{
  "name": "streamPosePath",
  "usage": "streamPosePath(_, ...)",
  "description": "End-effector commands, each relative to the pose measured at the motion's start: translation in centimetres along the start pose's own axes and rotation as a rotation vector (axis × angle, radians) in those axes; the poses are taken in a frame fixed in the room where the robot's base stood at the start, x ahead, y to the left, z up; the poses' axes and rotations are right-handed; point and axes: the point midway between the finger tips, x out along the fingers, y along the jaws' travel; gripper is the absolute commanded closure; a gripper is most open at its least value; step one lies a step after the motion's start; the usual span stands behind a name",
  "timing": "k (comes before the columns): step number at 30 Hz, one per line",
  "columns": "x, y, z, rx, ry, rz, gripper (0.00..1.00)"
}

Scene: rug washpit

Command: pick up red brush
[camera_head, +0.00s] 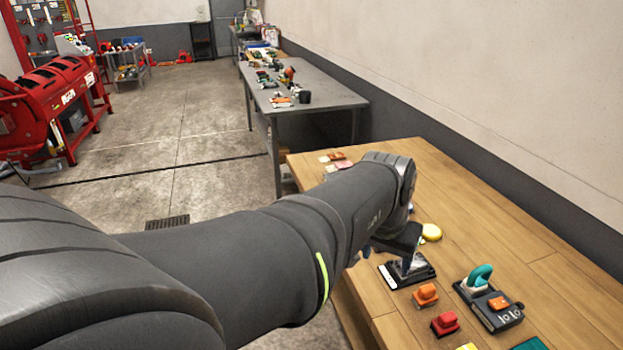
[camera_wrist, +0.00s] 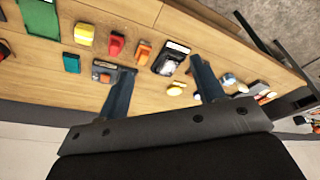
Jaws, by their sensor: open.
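The red brush (camera_head: 445,323) lies on the wooden table near the front in the head view, just below an orange brush (camera_head: 426,294). In the wrist view the red brush (camera_wrist: 117,45) is in the upper middle, between a yellow piece and the orange brush (camera_wrist: 143,52). My gripper (camera_wrist: 161,63) is open with nothing between its fingers. The red brush is beyond the left fingertip in the wrist view, apart from it. In the head view my arm hides part of the gripper, which is above the table behind the orange brush.
A black tray-like item (camera_head: 406,270) stands close to the gripper. A dark device (camera_head: 488,310) and a teal handle (camera_head: 481,276) are right of the brushes. A yellow round piece (camera_head: 431,232) lies farther back. The table's (camera_head: 560,265) right side is clear.

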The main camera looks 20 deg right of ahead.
Motion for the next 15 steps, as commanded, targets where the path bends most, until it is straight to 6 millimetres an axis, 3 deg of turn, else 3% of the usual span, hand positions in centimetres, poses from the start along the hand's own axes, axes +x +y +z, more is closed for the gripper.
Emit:
streamPosePath(6,4.0,6.5,-4.5,0.356,-0.096,0.058,0.38)
streamPosePath(12,7.0,11.3,-6.5,0.593,-0.151,0.098,0.38)
streamPosePath(15,7.8,12.7,-6.9,0.654,-0.164,0.109,0.38)
